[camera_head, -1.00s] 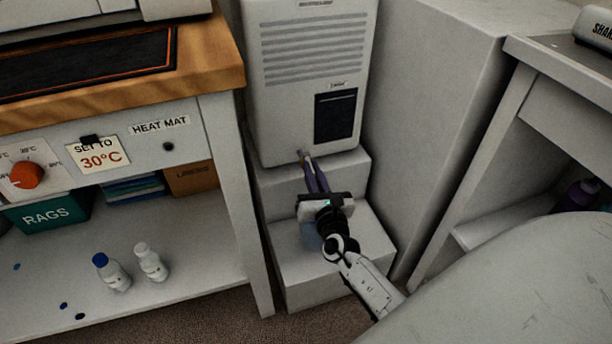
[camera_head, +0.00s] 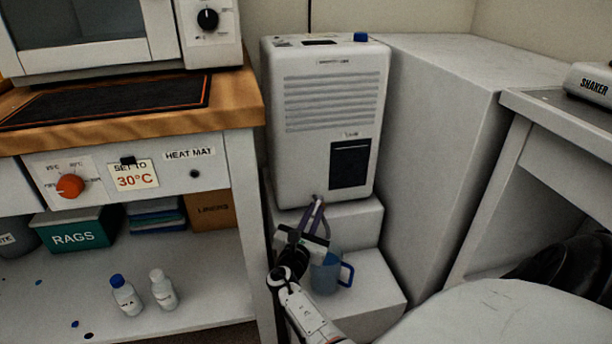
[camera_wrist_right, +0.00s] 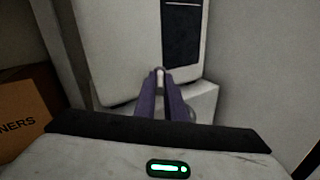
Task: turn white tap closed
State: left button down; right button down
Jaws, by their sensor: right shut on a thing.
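The white tap (camera_wrist_right: 160,71) shows only as a small pale tip between my fingertips, at the lower front of a white louvred unit (camera_head: 335,90). My right gripper (camera_head: 317,201) is shut on the tap, and its fingers hide most of it. In the right wrist view the purple-grey fingers (camera_wrist_right: 160,82) converge on the tap from both sides. How far the tap is turned cannot be made out. A blue jug (camera_head: 326,273) stands on the lower step below the unit, beside my right wrist. My left gripper is not in view.
The unit stands on a grey stepped block (camera_head: 370,285). A bench with a heat mat (camera_head: 105,101) and a shelf with two small bottles is close on the left. A large grey block (camera_head: 440,150) stands close on the right. A liners box (camera_wrist_right: 22,110) is at left.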

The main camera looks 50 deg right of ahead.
aim_at(314, 212)
jog(key=c, duration=1.8)
grip_release()
